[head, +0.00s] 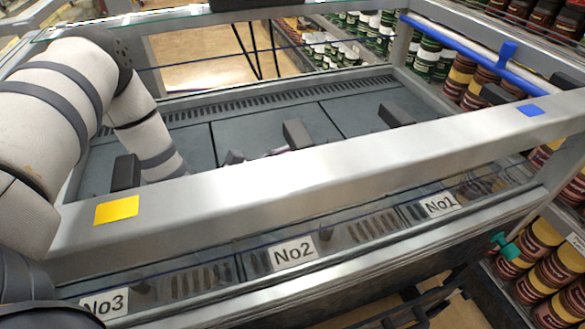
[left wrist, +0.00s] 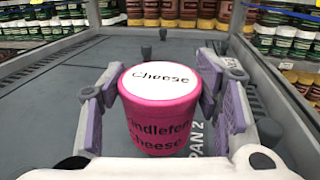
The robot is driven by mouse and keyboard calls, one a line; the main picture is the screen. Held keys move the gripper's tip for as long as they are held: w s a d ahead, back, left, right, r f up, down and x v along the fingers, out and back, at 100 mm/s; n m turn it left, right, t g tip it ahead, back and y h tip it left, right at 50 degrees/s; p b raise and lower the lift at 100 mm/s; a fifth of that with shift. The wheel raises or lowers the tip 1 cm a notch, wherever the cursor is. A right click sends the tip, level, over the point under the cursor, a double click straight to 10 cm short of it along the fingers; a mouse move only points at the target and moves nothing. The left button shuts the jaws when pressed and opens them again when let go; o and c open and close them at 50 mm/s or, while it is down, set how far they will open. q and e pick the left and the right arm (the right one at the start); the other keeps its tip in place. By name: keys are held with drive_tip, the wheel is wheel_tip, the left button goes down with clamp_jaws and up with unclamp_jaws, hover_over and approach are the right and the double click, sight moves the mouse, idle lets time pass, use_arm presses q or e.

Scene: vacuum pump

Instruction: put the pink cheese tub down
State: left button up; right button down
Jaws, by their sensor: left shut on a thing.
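The pink cheese tub (left wrist: 158,118) has a white lid marked "Cheese" and stands upright in the left wrist view. My left gripper (left wrist: 160,95) is shut on it, with grey and purple finger pads on both sides. Beneath is the grey pan surface (left wrist: 62,100), with the lettering "PAN 2" just right of the tub. I cannot tell whether the tub's base touches the surface. In the head view my left arm reaches down into the grey pan area (head: 255,135); the front metal beam hides most of the gripper and the tub. My right gripper is not in view.
A thick metal beam (head: 330,160) crosses the front, above labels No1 (head: 440,204), No2 (head: 293,253) and No3 (head: 104,303). Dark blocks (head: 297,134) stand up from the pan area. Shelves of jars (head: 540,250) are at the right. The pan surface behind the tub looks mostly clear.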

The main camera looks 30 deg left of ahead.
use_arm(q)
wheel_tip(320, 180, down, 4)
drive_tip(key=shift+r+b, duration=0.2)
drive_tip(key=shift+b, duration=0.15)
drive_tip(key=shift+r, duration=0.2)
drive_tip(key=shift+f, duration=0.35)
drive_tip(key=o, duration=1.4)
drive_tip(key=shift+r, duration=0.1)
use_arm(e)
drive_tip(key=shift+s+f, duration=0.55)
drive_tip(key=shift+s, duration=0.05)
